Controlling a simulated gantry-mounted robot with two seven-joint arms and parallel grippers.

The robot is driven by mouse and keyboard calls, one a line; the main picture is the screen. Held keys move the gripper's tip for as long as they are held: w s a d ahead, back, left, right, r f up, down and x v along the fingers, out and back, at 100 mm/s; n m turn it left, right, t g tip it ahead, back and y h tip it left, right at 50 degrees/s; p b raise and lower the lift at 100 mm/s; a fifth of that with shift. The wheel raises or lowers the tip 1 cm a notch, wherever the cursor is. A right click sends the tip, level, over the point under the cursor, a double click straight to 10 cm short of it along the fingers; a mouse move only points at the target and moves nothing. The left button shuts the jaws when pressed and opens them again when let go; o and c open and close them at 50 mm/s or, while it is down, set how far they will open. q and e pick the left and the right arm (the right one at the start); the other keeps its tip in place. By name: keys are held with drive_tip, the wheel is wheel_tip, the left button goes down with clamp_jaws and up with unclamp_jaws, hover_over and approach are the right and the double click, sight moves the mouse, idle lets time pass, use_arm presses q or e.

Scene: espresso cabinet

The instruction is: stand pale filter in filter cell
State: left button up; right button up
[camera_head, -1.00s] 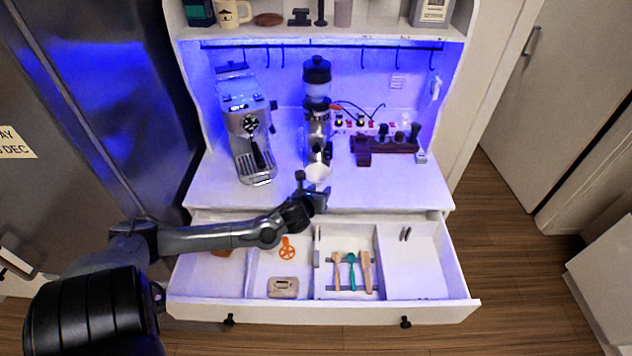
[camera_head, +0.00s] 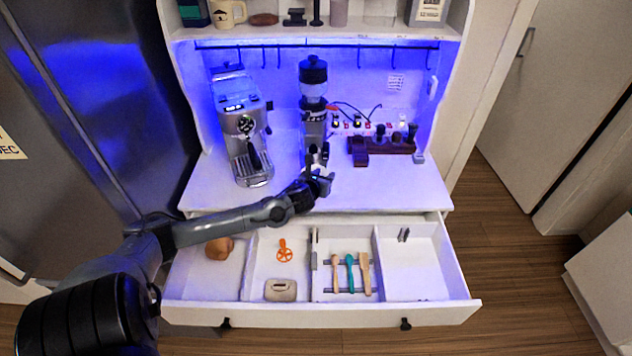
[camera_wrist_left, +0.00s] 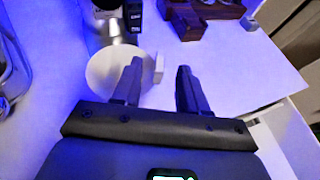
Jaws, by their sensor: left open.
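A white round disc (camera_wrist_left: 112,70), which looks like the pale filter, lies on the white counter in front of the grinder (camera_head: 313,110). A small white block (camera_wrist_left: 159,67) shows at its right edge; I cannot tell whether they are one piece. My left gripper (camera_head: 321,180) is low over the counter's front, just in front of the grinder, and hides most of the disc in the head view. In the left wrist view the gripper (camera_wrist_left: 159,80) is open with nothing between its fingers; the left finger overlaps the disc's right side. I cannot tell which drawer compartment is the filter cell.
The open drawer (camera_head: 330,312) has divided compartments holding a brown item (camera_head: 219,247), an orange tool (camera_head: 285,253), a beige slotted piece (camera_head: 280,290) and several utensils (camera_head: 350,272). The right compartment is mostly clear. An espresso machine (camera_head: 246,130) and dark wooden stand (camera_head: 381,146) flank the grinder.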

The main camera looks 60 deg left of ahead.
sight(326, 173)
use_arm(q)
drive_tip(key=shift+x, duration=2)
drive_tip(key=shift+r, duration=0.1)
drive_tip(key=shift+c, duration=0.4)
clamp_jaws()
